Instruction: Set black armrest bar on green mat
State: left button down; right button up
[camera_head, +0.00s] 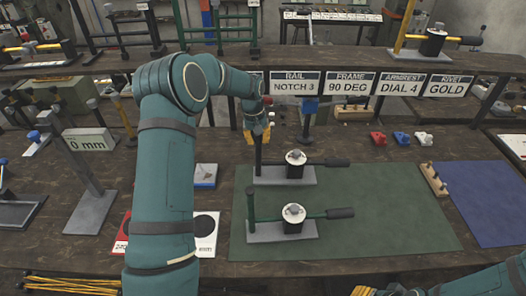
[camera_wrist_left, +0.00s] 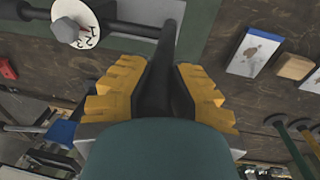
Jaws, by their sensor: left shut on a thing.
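The black armrest bar (camera_head: 322,163) has a dark upright post, a grey base plate and a white dial (camera_head: 296,157). Its base is at the back left part of the green mat (camera_head: 390,215), and I cannot tell whether it touches the mat. My left gripper (camera_head: 257,134) is shut on the top of the black post. In the left wrist view the yellow fingers (camera_wrist_left: 160,90) flank the post, and the numbered dial (camera_wrist_left: 68,28) shows at upper left. My right gripper (camera_head: 385,291) is only partly in view at the bottom edge, its fingertips unclear.
A similar unit with a green bar (camera_head: 270,219) stands on the mat just in front. A wooden peg block (camera_head: 433,180) sits between the green mat and a blue mat (camera_head: 487,200). Label signs (camera_head: 349,84) line the shelf behind. The mat's right half is clear.

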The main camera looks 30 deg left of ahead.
pick_arm(q)
jog(key=shift+f, duration=2.3)
jog(key=c, duration=1)
grip_release()
notch_tip(320, 180, up, 12)
send_over(259, 149)
jog(key=a, duration=0.2)
jog(key=shift+w+d, duration=0.1)
